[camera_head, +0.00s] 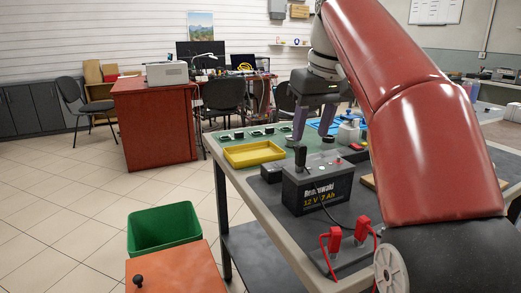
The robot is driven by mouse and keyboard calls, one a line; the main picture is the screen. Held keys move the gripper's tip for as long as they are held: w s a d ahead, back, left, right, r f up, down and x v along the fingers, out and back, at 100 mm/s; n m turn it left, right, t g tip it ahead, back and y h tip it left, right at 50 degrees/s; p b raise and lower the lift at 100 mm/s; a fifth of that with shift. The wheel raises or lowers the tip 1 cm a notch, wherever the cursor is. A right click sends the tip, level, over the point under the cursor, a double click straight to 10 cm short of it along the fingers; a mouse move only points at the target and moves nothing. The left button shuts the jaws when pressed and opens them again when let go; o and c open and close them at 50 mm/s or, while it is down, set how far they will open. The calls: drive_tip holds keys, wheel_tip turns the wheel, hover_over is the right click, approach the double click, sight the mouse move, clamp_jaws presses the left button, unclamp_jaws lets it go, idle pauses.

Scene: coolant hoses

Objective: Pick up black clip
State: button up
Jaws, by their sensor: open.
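A black clip (300,157) stands upright at the back left of the battery's top. The grey battery (318,192), marked 12 V 7 Ah, stands on the workbench. My gripper (312,123) points down above and behind the battery as seen here. Its two fingers are apart with nothing visible between them, and the clip is below the left finger. I cannot tell the exact gap in depth. Two red clips (334,240) (362,228) with red cables are near the bench's front edge.
A yellow tray (253,154) lies on the green mat left of the battery. A black cable (331,216) runs in front of the battery. A green bin (163,227) stands on the floor at left. My red arm hides the bench's right part.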

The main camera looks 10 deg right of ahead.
sight(302, 145)
drive_tip(key=shift+w+a, duration=0.25)
drive_tip(key=shift+a, duration=0.05)
drive_tip(key=shift+w+a+f, duration=0.1)
drive_tip(key=shift+f, duration=0.15)
drive_tip(key=shift+w+f, duration=0.15)
drive_tip(key=shift+f, duration=0.5)
drive_tip(key=shift+b+x, duration=0.45)
drive_tip(key=shift+x, duration=2.3)
drive_tip(key=shift+w, duration=0.15)
clamp_jaws()
